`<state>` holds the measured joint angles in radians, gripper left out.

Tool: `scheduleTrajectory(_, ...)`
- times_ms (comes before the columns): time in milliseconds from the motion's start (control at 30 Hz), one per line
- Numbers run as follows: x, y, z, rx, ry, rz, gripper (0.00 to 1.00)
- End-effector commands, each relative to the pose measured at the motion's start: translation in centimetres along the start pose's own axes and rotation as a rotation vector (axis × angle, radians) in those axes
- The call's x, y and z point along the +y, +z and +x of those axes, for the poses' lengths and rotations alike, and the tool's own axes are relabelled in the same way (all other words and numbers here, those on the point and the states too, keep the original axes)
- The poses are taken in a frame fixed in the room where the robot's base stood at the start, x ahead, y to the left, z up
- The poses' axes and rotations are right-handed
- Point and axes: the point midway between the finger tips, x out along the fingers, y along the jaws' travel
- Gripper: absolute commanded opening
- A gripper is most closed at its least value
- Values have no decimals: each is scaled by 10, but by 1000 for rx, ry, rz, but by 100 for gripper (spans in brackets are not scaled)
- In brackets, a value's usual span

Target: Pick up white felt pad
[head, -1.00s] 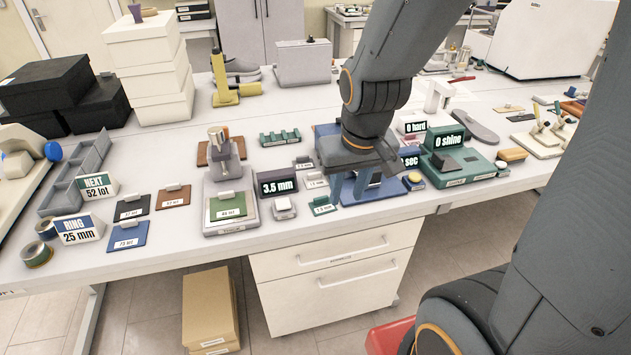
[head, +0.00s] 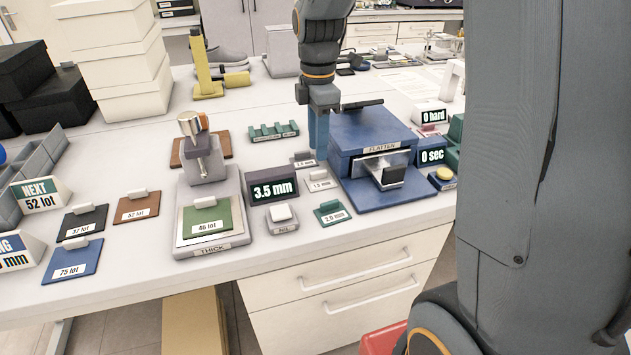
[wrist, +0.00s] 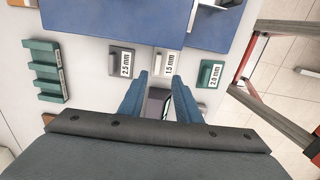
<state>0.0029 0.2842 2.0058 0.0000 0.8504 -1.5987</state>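The white felt pad, a pale pad labelled 1.5 mm (head: 320,184), lies on the table left of the blue FLATTEN press. It also shows in the wrist view (wrist: 166,66), just ahead of my fingertips. My gripper (head: 320,156) points down above and just behind it. In the wrist view my two blue fingers (wrist: 160,77) are apart with nothing gripped between them. A grey pad labelled 2.5 mm (head: 302,160) lies behind the white pad, and a green pad labelled 2.0 mm (head: 331,215) lies in front.
The blue press (head: 375,140) stands close on the right. The 3.5 mm display (head: 273,187) and the grey THICK gauge (head: 207,190) holding a green pad stand on the left. A green rack (head: 273,132) lies behind. The table's front edge is near.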

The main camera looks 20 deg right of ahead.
Motion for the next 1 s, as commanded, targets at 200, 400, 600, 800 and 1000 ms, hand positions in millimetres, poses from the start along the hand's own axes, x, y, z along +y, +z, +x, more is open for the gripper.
scheduleTrajectory(200, 0, 6, 19, 0, -4, -3, 30)
scheduleTrajectory(400, 1, 5, 37, 0, -5, 0, 30)
scheduleTrajectory(600, 4, 2, 63, 0, -5, 0, 30)
scheduleTrajectory(800, 5, 2, 77, 0, -2, -1, 30)
scheduleTrajectory(1000, 5, 1, 77, 0, -1, -2, 30)
